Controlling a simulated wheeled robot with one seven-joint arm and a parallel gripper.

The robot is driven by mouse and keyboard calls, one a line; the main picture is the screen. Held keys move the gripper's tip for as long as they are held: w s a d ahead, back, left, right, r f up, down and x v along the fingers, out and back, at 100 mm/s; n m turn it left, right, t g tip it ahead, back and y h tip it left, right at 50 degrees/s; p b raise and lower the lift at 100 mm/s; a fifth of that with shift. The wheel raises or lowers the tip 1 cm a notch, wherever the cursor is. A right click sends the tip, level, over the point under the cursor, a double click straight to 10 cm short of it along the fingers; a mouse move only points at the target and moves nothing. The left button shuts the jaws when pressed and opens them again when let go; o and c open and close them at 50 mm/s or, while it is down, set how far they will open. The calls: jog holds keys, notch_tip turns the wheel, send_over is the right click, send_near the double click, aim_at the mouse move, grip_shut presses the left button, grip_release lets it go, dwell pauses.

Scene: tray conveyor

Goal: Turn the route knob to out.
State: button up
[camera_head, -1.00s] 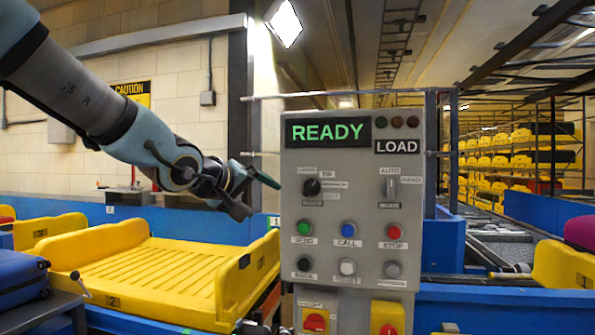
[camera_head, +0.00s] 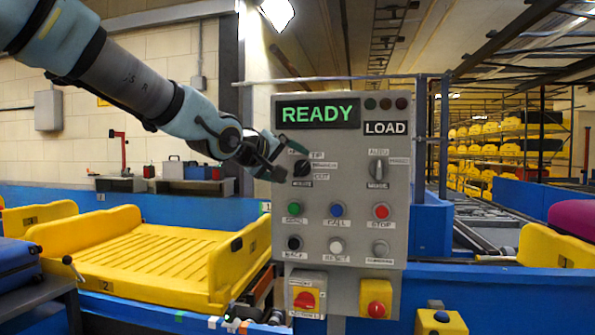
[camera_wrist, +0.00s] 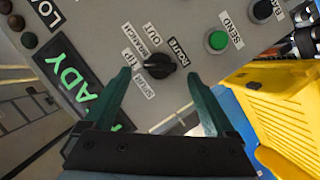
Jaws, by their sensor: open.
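The route knob (camera_wrist: 158,66) is a small black knob on the grey control panel (camera_head: 340,245). In the wrist view, labels including TIP, OUT and ROUTE surround it, and I cannot tell for sure which one it points at. In the head view the knob (camera_head: 303,168) is just right of my gripper (camera_head: 283,160), partly close behind the fingers. My gripper is open, its two green fingers (camera_wrist: 159,76) pointing at the panel with one on each side of the knob in the picture. The gap between the fingers is empty, and contact with the knob does not show.
The panel display (camera_head: 318,113) reads READY, with a LOAD sign (camera_head: 386,128) beside it. A mode knob (camera_head: 378,170) is at right. Green (camera_head: 295,210), blue (camera_head: 337,209) and red (camera_head: 381,211) buttons sit below. A yellow tray (camera_head: 130,265) is at left.

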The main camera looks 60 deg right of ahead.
aim_at(299, 168)
jog(key=shift+x, duration=1.9)
jog(key=c, duration=1.4)
